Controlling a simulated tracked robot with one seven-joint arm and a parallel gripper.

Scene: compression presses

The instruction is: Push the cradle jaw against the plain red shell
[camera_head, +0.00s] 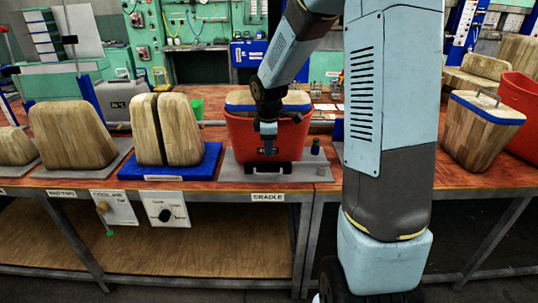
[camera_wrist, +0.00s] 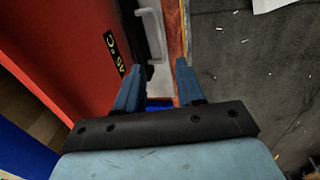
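A red shell (camera_head: 240,135) stands upright in the station labelled CRADLE, with a blue-banded wooden block (camera_head: 240,99) in its top. A dark low piece, apparently the cradle jaw (camera_head: 283,168), sits at the shell's front foot on a grey plate (camera_head: 240,175); I cannot tell whether they touch. My gripper (camera_head: 267,150) points down in front of the shell. In the wrist view its two blue fingers (camera_wrist: 158,88) are apart with nothing clearly held. The red shell (camera_wrist: 65,50), with a black yellow-marked label, is left of them. A pale handle-like bar (camera_wrist: 153,35) lies beyond the fingers.
A dark green knob (camera_head: 315,147) stands on the plate's right side. A blue base (camera_head: 190,168) with a split wooden form (camera_head: 166,130) is to the left. Another red shell (camera_head: 520,110) and a blue-rimmed wooden block (camera_head: 483,130) stand at right. My arm hides part of the bench.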

